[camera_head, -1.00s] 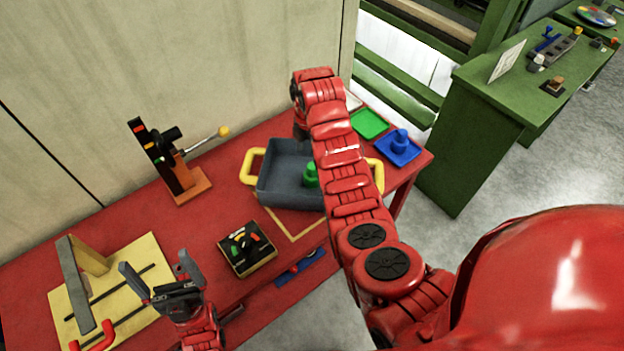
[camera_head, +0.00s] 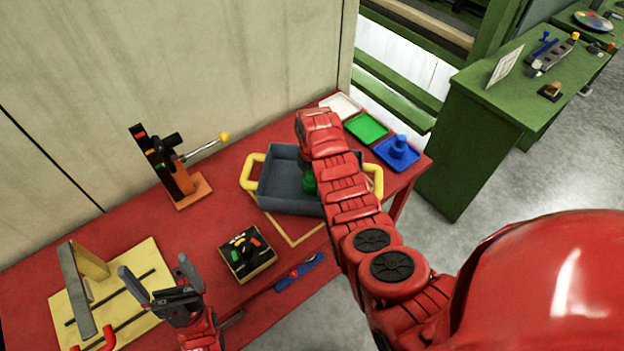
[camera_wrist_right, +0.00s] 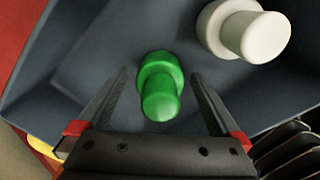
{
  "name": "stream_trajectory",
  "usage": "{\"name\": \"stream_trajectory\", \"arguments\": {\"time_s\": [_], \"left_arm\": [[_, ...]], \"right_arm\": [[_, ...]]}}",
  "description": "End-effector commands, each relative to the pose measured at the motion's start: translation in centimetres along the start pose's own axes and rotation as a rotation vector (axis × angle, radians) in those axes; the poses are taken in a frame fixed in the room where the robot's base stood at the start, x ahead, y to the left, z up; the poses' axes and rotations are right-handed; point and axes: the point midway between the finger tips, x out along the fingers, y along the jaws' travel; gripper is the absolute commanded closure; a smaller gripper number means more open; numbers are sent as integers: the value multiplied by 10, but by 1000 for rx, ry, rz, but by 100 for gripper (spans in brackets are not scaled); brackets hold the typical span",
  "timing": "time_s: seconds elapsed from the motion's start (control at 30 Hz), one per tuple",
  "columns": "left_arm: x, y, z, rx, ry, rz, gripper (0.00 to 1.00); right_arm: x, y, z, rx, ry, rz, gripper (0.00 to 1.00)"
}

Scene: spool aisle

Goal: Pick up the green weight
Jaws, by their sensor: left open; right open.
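The green weight (camera_wrist_right: 160,88) stands in the grey bin, between the open fingers of my right gripper (camera_wrist_right: 160,92) as seen in the right wrist view. The fingers show a gap on both sides of it. In the head view the green weight (camera_head: 309,182) is partly hidden by my right arm, and my right gripper is hidden there. A white weight (camera_wrist_right: 243,30) stands in the same bin, to the upper right in the wrist view. My left gripper (camera_head: 158,277) is open and empty over the red table near the yellow board.
The grey bin (camera_head: 282,165) has yellow handles and raised walls. White (camera_head: 340,106), green (camera_head: 367,127) and blue (camera_head: 388,155) trays lie beyond it; a blue weight (camera_head: 399,147) stands on the blue one. A lever stand (camera_head: 165,165) and a switch box (camera_head: 247,254) are left of the bin.

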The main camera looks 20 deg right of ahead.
Motion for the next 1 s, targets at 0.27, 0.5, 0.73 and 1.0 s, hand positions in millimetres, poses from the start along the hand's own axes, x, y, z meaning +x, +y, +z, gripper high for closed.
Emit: {"name": "stream_trajectory", "arguments": {"time_s": [0.27, 0.5, 0.73, 1.0], "left_arm": [[0, 0, 0, 0, 0, 0, 2], [0, 0, 0, 0, 0, 0, 2], [0, 0, 0, 0, 0, 0, 2], [-1, 0, 0, 0, 0, 0, 2]], "right_arm": [[0, 0, 0, 0, 0, -1, 23], [0, 0, 0, 1, 1, -1, 67], [0, 0, 0, 1, 1, -1, 100], [-1, 0, 0, 1, 1, -1, 100]]}}
